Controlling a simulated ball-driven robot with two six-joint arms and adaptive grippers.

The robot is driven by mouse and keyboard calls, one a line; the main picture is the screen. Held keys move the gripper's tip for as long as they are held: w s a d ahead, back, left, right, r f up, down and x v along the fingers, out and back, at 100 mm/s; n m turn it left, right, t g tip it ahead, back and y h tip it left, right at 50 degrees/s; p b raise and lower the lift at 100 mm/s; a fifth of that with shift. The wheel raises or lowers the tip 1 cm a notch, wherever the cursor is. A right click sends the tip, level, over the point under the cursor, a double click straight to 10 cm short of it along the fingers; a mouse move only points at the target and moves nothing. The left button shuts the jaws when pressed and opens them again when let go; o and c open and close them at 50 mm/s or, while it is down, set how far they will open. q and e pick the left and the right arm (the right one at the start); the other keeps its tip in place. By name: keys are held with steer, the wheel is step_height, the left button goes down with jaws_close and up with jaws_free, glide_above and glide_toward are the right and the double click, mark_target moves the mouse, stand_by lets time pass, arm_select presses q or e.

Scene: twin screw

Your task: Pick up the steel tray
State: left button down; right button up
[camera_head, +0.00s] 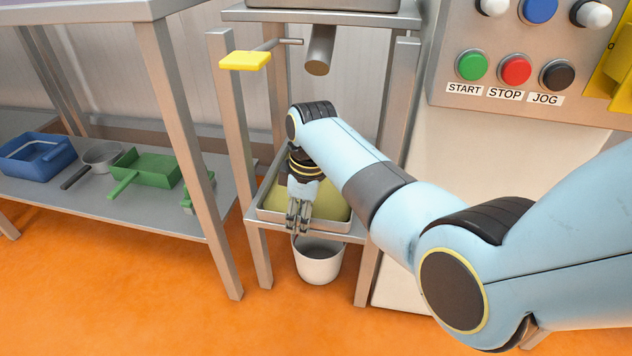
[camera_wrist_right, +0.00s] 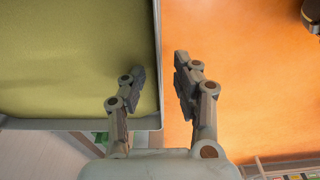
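The steel tray (camera_head: 272,219) rests on the low shelf of a metal stand, in the middle of the head view. A yellow-green mass (camera_head: 329,203) covers its bottom. My right gripper (camera_head: 298,224) is pointing down at the tray's front edge. In the right wrist view the tray's rim (camera_wrist_right: 157,40) runs between the two open fingers (camera_wrist_right: 160,82). One finger is over the tray's inside and the other over the orange floor. I see a gap on both sides of the rim; I cannot tell how deep the fingers reach. My left gripper is not in view.
A white bucket (camera_head: 318,262) stands below the tray's shelf. A spout (camera_head: 320,50) and a yellow-handled lever (camera_head: 245,60) are above. A control panel (camera_head: 500,104) is at right. A bench at left holds a blue bin (camera_head: 36,158) and green scoop (camera_head: 148,168).

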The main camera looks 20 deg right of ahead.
jaws_close()
steer(key=shift+w+r, duration=0.1)
stand_by(0.4)
